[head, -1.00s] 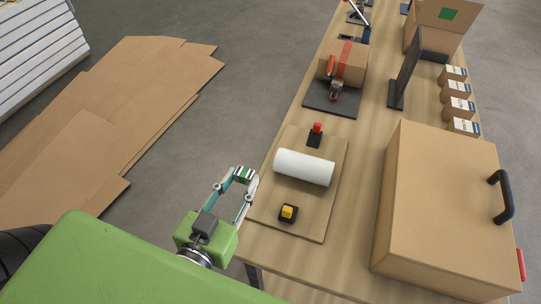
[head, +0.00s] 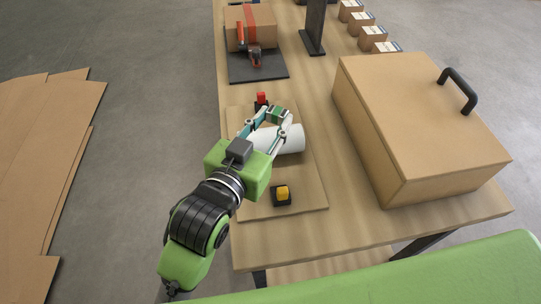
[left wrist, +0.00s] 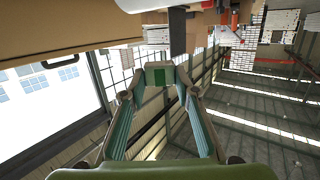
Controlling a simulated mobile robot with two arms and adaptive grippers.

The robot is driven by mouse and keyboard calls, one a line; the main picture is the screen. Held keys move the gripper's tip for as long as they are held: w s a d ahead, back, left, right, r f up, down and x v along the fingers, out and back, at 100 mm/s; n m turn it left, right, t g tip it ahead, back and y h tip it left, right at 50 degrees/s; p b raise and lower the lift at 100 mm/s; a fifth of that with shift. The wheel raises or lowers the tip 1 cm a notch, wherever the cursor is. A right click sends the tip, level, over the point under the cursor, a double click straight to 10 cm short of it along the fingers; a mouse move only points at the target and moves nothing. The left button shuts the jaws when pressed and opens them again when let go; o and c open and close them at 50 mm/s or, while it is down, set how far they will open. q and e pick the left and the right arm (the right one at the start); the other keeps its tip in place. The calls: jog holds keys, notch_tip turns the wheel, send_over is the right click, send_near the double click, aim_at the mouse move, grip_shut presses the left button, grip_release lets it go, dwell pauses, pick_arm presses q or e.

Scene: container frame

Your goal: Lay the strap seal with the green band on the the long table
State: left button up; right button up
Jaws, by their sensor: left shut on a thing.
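The strap seal (head: 278,115) is a small pale piece with a green band. My left gripper (head: 277,121) is shut on it. In the left wrist view the strap seal (left wrist: 159,74) sits between the two fingertips. The gripper is over the wooden board on the long table (head: 345,232), in front of the white roll in the head view, partly hiding it. I cannot tell its height above the board. My right gripper is not in view.
The wooden board (head: 309,191) bears the white roll (head: 292,140), a red button (head: 261,98) and a yellow button (head: 282,194). A large cardboard box (head: 415,125) with a black handle stands to the right. Bare tabletop shows along the near edge and between board and box.

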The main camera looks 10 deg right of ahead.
pick_arm(q)
jog(key=d+m+g+h+b, duration=0.1)
jog(key=d+m+g+h, duration=0.1)
jog(key=d, duration=0.3)
jog(key=s+a+f, duration=0.1)
jog(key=a+f, duration=0.2)
jog(key=s+a+f, duration=0.2)
jog(key=a+f, duration=0.1)
jog(key=a, duration=0.1)
jog(key=s+a+f+b, duration=0.1)
jog(key=s+a+f, duration=0.1)
jog(key=a+f, duration=0.1)
jog(key=shift+s+a, duration=0.1)
jog(key=shift+a, duration=0.35)
jog(key=shift+s+a+f, duration=0.1)
jog(key=shift+a+f, duration=0.25)
jog(key=shift+f, duration=0.15)
jog(key=f, duration=0.3)
jog(key=shift+s+a+f, duration=0.1)
jog(key=shift+s+a, duration=0.05)
jog(key=shift+a, duration=0.2)
jog(key=shift+f, duration=0.3)
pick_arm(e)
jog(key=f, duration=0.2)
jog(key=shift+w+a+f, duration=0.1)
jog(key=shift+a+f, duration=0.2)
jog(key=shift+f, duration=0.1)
pick_arm(q)
jog(key=shift+f, duration=0.15)
jog(key=o, duration=1.1)
